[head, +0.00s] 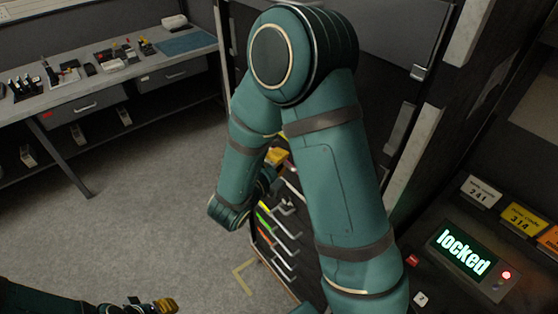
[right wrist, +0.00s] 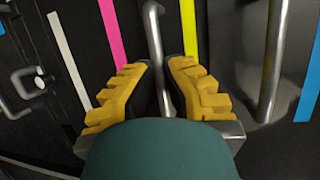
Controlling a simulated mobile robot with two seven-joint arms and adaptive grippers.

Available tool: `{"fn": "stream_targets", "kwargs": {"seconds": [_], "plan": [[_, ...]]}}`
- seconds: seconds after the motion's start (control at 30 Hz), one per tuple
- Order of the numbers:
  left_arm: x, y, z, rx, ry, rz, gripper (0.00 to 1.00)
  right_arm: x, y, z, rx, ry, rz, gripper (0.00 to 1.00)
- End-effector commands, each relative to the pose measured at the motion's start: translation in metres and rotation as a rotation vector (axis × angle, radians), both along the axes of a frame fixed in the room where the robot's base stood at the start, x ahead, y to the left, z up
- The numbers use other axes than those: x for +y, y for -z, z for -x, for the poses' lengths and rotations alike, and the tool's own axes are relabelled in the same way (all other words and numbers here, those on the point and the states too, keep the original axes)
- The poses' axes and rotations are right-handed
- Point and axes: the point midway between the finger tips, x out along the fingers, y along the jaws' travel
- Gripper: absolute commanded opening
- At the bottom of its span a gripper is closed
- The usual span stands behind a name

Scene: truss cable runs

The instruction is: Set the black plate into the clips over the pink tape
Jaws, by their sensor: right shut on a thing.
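In the right wrist view the yellow fingers of my right gripper (right wrist: 160,85) are shut on a slim metal bar handle (right wrist: 154,35). The handle stands on a dark surface between the pink tape (right wrist: 112,35) and a yellow tape strip (right wrist: 190,28). I cannot tell whether this dark surface is the black plate, and I make out no clips. In the head view my right gripper (head: 278,157) is partly hidden beside my forearm, near the drawer cabinet. My left gripper (head: 165,305) is at the bottom edge, away from the cabinet; its opening is unclear.
The drawer cabinet (head: 277,238) has coloured strips and bar handles. A thicker metal bar (right wrist: 272,60) and a blue strip (right wrist: 309,75) lie to the right in the wrist view. A console (head: 470,258) reads "locked". A workbench (head: 110,75) stands back left; the floor between is clear.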

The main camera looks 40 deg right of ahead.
Motion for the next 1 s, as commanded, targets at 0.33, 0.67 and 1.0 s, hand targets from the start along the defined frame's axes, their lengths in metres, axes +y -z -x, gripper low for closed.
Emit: {"fn": "stream_targets", "kwargs": {"seconds": [0.33, 0.67, 1.0], "plan": [[-0.0001, 0.0014, 0.0, 0.0, 0.0, 0.0, 0.41, 0.0002, -0.0001, 0.0, -0.001, 0.001, 0.001, 0.0], [0.0, 0.0067, 0.0, 0.0, 0.0, 0.0, 0.41, 0.001, 0.0003, 0.0003, -0.001, 0.001, 0.001, 0.0], [-0.0001, 0.0069, 0.0, 0.0, 0.0, 0.0, 0.41, 0.0014, -0.0001, 0.0001, -0.001, 0.0, 0.0, 0.0]]}}
